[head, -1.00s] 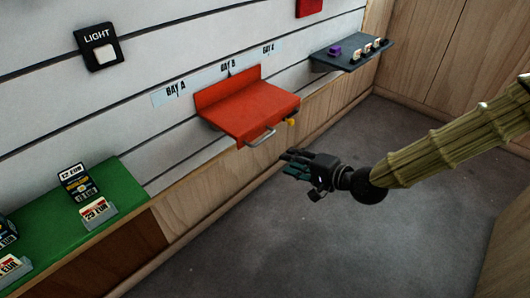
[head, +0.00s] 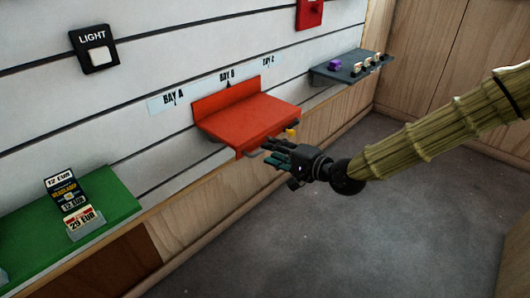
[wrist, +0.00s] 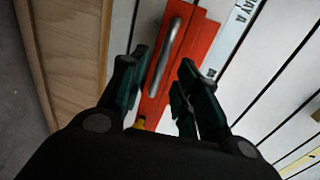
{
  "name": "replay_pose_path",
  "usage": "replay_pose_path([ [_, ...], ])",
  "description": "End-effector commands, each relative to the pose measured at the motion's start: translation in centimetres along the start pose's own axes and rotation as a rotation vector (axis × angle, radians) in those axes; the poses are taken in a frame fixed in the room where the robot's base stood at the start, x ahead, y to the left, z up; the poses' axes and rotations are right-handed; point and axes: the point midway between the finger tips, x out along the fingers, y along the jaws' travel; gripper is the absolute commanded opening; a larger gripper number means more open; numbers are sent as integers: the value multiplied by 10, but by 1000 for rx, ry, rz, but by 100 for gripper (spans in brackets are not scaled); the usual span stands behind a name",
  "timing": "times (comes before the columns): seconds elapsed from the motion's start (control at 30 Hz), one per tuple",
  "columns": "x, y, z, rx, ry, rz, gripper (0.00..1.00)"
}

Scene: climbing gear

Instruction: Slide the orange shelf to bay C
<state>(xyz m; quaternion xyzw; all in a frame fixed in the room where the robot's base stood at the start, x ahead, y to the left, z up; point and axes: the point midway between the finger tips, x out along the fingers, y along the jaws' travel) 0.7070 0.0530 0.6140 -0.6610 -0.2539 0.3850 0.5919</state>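The orange shelf (head: 245,115) is mounted on the slatted wall, below the middle of the label strip (head: 205,87), near the BAY B mark. A metal bar handle sits on its front edge; it shows clearly in the wrist view (wrist: 164,57). A small yellow knob (head: 291,132) is at the shelf's front right. My gripper (head: 272,154) is at the front edge, by the handle, with its fingers apart. In the wrist view the handle lies ahead between the open fingers (wrist: 162,82); whether they touch it I cannot tell. The rightmost bay label is hard to read.
A grey shelf (head: 325,75) with a purple item and several small pieces is farther right on the wall. A green counter (head: 115,190) with price cards is at the lower left. A light switch (head: 94,47) and a red box (head: 310,12) are above. The floor is clear.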

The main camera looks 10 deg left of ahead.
Motion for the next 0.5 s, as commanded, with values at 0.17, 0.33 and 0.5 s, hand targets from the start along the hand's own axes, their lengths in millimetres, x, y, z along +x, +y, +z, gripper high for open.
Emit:
replay_pose_path([
  [0.17,22,2,0,-2,0,0,32],
  [0.33,35,1,0,0,0,0,32],
  [0.5,40,0,0,0,0,-1,32],
])
